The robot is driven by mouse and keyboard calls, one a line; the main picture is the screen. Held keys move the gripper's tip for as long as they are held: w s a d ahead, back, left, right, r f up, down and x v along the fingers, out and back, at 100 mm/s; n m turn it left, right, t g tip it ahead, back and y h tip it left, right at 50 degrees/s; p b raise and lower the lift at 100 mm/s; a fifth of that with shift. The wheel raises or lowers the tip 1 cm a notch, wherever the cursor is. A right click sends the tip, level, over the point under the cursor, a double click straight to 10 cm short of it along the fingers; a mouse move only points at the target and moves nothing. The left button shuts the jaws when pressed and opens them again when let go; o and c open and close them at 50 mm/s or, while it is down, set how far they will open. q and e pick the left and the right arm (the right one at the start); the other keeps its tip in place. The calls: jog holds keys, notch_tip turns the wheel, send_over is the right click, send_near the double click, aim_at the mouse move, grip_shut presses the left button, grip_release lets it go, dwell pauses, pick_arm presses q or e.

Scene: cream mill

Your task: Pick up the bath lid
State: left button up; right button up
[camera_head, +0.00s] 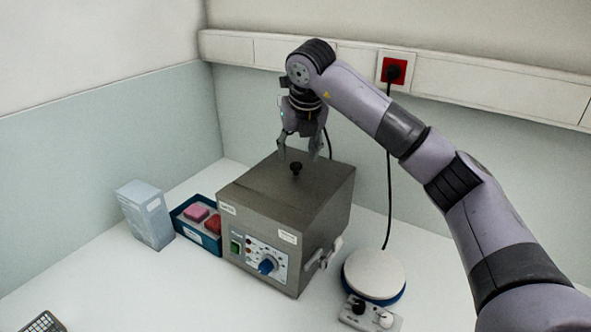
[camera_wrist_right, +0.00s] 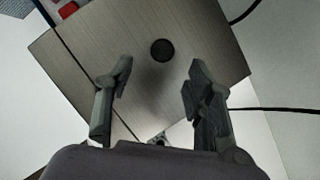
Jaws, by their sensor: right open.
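The bath lid (camera_head: 268,187) is the grey metal top of a box-shaped water bath (camera_head: 262,240), with a small black knob (camera_head: 296,168) on it. The lid lies on the bath. My right gripper (camera_head: 299,158) hangs above the lid, pointing down, near the knob. In the right wrist view the lid (camera_wrist_right: 195,40) fills the upper middle, and the round black knob (camera_wrist_right: 162,50) shows ahead of and between the two spread fingers (camera_wrist_right: 158,80). The fingers are open and hold nothing. My left gripper is not in view.
A blue tray (camera_head: 207,243) with pink and red blocks and a pale blue carton (camera_head: 146,215) stand left of the bath. A round white-topped hotplate (camera_head: 374,273) stands to its right. A black cable (camera_head: 388,170) hangs from the red wall socket (camera_head: 396,71). The front left bench is mostly clear.

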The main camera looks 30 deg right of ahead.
aim_at(296, 165)
jog(key=shift+f, duration=0.3)
jog(key=p+x, duration=0.1)
jog(key=x, duration=0.1)
jog(key=p+x, duration=0.2)
jog(key=shift+w+d+f, duration=0.2)
jog(key=shift+w+d, duration=0.05)
jog(key=shift+w, duration=0.25)
jog(key=shift+w+f, duration=0.1)
jog(key=shift+f, duration=0.15)
jog(key=shift+c, duration=1.6)
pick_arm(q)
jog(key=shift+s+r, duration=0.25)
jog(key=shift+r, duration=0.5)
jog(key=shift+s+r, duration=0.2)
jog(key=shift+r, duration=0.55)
pick_arm(e)
jog(key=c, duration=0.8)
